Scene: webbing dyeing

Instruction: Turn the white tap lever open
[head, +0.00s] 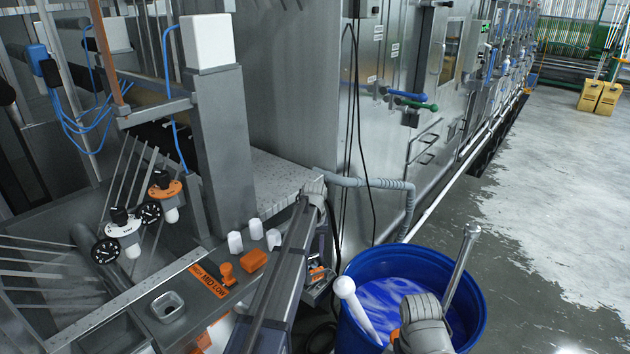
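I cannot pick out a white tap lever for certain in the head view. A white fitting (122,229) with a black knob and a dial gauge stands at the left. An orange fitting (165,188) with a black knob and a gauge is beside it. A blue lever (406,94) and a green lever (420,106) sit on the steel machine's side. My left gripper (318,291) hangs low left of the blue bucket, apart from the fittings and levers. Its fingers are too small and dark to read. A grey joint of my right arm shows over the bucket; its fingers do not show.
The blue bucket (474,311) holds blue-white liquid, a white round-ended rod (350,297) and a metal rod (461,263). Small white pieces (235,242) and an orange block (254,260) lie on the bench. A grey pipe (375,183) runs behind the bucket.

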